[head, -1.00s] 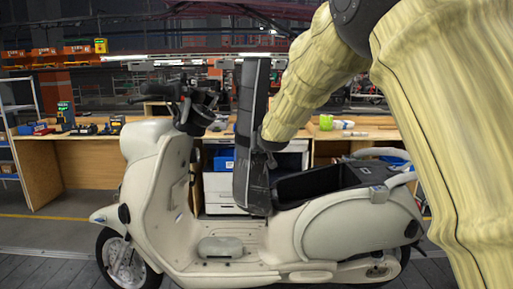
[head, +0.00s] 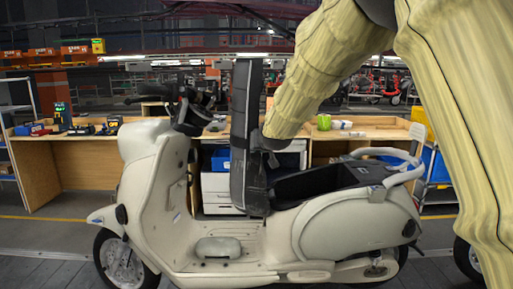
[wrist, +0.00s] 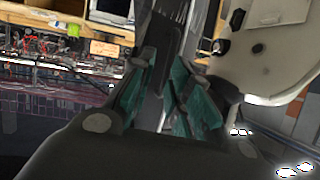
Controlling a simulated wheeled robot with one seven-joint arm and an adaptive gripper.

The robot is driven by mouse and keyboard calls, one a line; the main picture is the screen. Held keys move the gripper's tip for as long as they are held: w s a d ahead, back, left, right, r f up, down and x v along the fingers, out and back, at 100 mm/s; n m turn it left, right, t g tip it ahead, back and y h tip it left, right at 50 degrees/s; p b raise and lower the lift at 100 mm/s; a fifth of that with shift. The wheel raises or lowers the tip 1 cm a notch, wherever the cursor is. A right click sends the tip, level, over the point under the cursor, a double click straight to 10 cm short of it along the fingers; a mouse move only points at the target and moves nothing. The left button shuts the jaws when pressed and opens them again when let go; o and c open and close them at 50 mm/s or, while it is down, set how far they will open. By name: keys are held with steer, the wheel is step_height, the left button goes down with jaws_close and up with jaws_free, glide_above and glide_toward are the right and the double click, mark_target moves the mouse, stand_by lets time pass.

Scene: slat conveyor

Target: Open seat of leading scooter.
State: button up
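The cream scooter (head: 150,190) stands side-on in the middle of the head view, its front to the left. Its dark seat (head: 243,135) is tipped up, nearly vertical, at the front end of the seat opening. The dark storage well (head: 305,184) below is exposed. My arm reaches in from the upper right, and my gripper (head: 266,143) is at the rear side of the raised seat. In the wrist view the teal-padded fingers of my gripper (wrist: 160,85) stand apart, with a dark strip, apparently the seat, between them. Whether the pads press on it is unclear.
A wooden workbench (head: 85,160) with tools runs behind the scooter. A white drawer unit (head: 220,190) stands beneath it. Part of another wheel (head: 467,260) shows at the lower right. Floor in front is partly clear.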

steer(key=v, duration=0.8)
steer(key=shift+s, duration=0.15)
steer(key=shift+f, duration=0.15)
